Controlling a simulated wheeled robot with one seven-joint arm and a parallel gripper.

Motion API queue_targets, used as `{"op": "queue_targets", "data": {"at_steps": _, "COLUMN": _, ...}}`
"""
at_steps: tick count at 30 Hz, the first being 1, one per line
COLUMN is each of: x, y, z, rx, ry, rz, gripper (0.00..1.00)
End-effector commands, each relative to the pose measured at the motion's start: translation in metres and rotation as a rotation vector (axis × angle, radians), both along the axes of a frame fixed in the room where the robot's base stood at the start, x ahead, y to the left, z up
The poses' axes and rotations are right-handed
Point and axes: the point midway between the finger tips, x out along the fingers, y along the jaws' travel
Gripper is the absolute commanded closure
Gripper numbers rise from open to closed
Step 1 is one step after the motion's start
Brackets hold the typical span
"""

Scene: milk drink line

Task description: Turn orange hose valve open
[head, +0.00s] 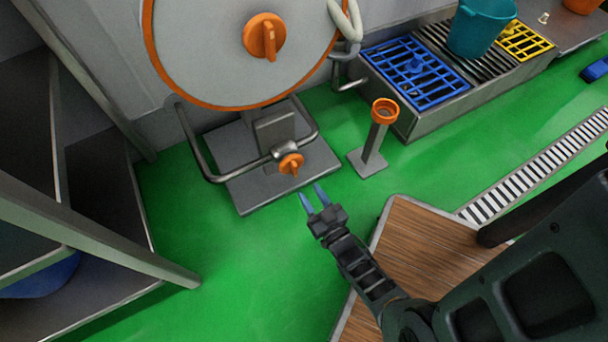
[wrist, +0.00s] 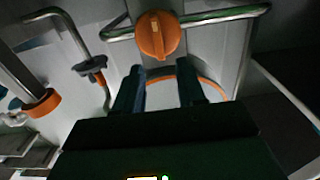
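In the wrist view the orange valve (wrist: 158,35) shows just beyond the fingertips, near the top middle. My gripper (head: 314,196) is open, with blue fingers apart and nothing between them. It is close to the valve, below and slightly right of it in the head view, and appears not to touch it. In the wrist view my gripper (wrist: 162,82) points toward the pipe and valve.
A large orange-rimmed reel (head: 200,50) with a bigger orange knob (head: 264,37) stands above. An orange-topped post (head: 373,140) stands right of the valve. A metal shelf rack (head: 95,240) is at left. Green floor is clear left of my gripper.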

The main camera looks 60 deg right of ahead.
Motion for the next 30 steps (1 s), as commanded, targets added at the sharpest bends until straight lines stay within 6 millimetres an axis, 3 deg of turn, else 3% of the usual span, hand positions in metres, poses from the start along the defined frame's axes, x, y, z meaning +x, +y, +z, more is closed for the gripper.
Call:
{"op": "queue_targets", "data": {"at_steps": 18, "x": 0.059, "y": -0.041, "z": -0.006, "rx": 0.003, "ry": 0.005, "rz": -0.001, "gripper": 0.61}}
{"op": "queue_targets", "data": {"at_steps": 30, "x": 0.064, "y": -0.043, "z": -0.004, "rx": 0.004, "ry": 0.006, "rz": 0.000, "gripper": 0.63}}
